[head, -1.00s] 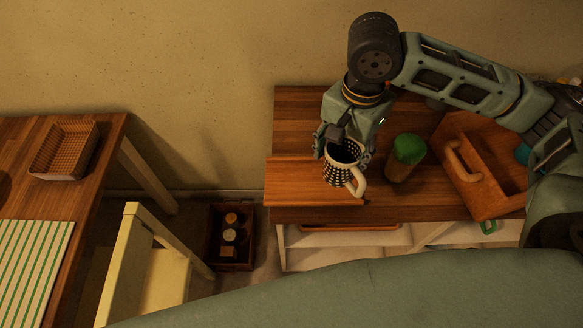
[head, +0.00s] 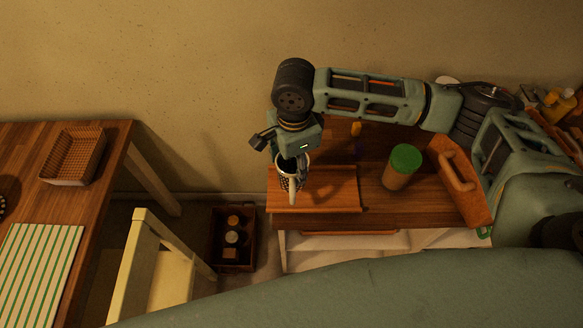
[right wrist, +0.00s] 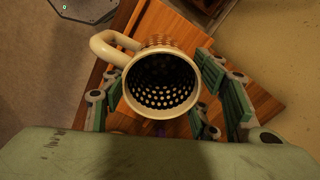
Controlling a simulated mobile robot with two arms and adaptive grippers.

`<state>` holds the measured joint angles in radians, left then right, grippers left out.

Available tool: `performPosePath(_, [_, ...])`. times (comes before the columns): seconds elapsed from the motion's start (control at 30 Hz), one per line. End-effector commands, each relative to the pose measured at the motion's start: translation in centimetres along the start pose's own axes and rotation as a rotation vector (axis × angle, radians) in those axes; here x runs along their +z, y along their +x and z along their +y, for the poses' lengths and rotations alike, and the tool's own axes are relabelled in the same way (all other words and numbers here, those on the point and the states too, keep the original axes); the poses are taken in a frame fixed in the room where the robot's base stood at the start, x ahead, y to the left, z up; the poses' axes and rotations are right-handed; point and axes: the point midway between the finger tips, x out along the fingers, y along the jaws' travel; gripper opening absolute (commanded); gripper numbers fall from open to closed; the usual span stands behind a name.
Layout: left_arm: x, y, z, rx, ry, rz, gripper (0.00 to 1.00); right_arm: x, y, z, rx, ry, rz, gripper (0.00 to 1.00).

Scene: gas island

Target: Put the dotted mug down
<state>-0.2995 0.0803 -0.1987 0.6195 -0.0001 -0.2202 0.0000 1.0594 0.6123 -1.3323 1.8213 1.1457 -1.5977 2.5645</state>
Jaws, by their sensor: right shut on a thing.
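The dotted mug (head: 286,183), white with a black dotted pattern, is at the left end of the wooden counter. My right gripper (head: 287,164) is shut on it from above and partly hides it. The mug's pale handle points towards the front of the counter. In the right wrist view the mug (right wrist: 160,82) sits between the green finger pads, its dotted inside empty and its handle at the upper left. The mug is over or on a raised wooden board (head: 335,190); whether its base touches is hidden. My left gripper is not in view.
A brown jar with a green lid (head: 404,160) stands right of the board, with a wooden caddy (head: 463,185) beyond it. The right part of the board is clear. A crate (head: 231,255) stands on the floor. A chair (head: 160,270) and a table with a basket (head: 75,157) are left.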

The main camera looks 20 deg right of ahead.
Motion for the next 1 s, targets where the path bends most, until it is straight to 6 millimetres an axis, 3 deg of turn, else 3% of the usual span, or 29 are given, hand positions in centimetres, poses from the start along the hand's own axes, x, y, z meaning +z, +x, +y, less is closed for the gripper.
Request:
performPosePath(0.4, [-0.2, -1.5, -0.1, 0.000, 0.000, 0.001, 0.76, 0.4, 4.1, -0.3, -0.002, 0.000, 0.001, 0.19])
performPosePath(0.77, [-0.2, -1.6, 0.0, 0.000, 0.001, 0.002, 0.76, 0.4, 4.5, -0.2, 0.000, 0.000, -0.001, 0.19])
performPosePath(0.8, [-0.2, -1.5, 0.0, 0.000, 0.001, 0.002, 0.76, 0.4, 4.6, -0.2, 0.000, -0.001, 0.000, 0.58])
performPosePath(1.0, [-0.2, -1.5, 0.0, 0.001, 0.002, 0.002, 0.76, 0.4, 4.6, -0.2, -0.001, -0.001, 0.000, 0.74])
